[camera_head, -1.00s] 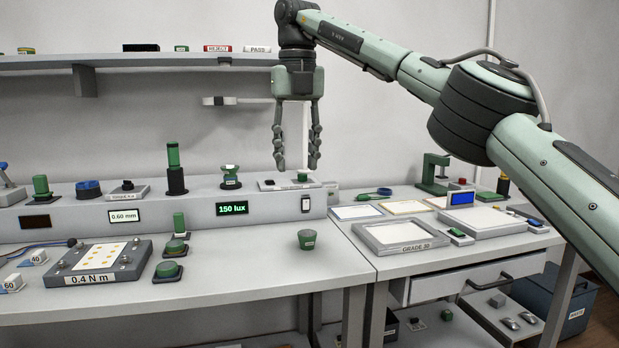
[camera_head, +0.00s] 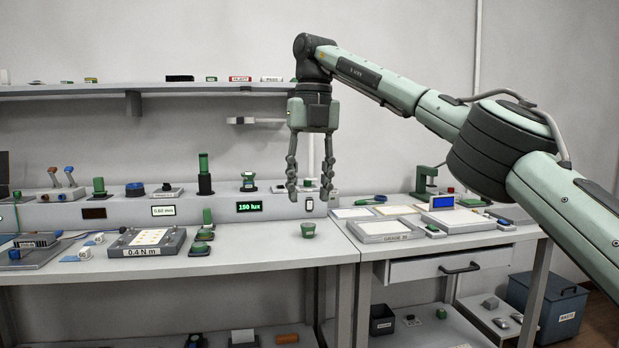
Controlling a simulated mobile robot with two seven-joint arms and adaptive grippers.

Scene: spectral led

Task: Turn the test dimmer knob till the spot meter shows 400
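The display (camera_head: 249,207) on the front of the bench console reads 150 lux in green digits. A small green-topped device (camera_head: 249,182) stands on the console above it. A small green knob (camera_head: 309,182) on the console top, probably the dimmer, shows between the fingers of my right gripper (camera_head: 309,195). The gripper points down, open and empty, with its fingers apart on either side of the knob in the picture. I cannot tell its distance from the knob, and no contact is clear. The knob's plate is partly hidden by the fingers. My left gripper is out of view.
A tall green cylinder (camera_head: 204,174) stands left of the display. A block marked 0.4 N m (camera_head: 138,250) lies at left. A shelf (camera_head: 170,89) runs above. The right table (camera_head: 375,250) holds framed panels.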

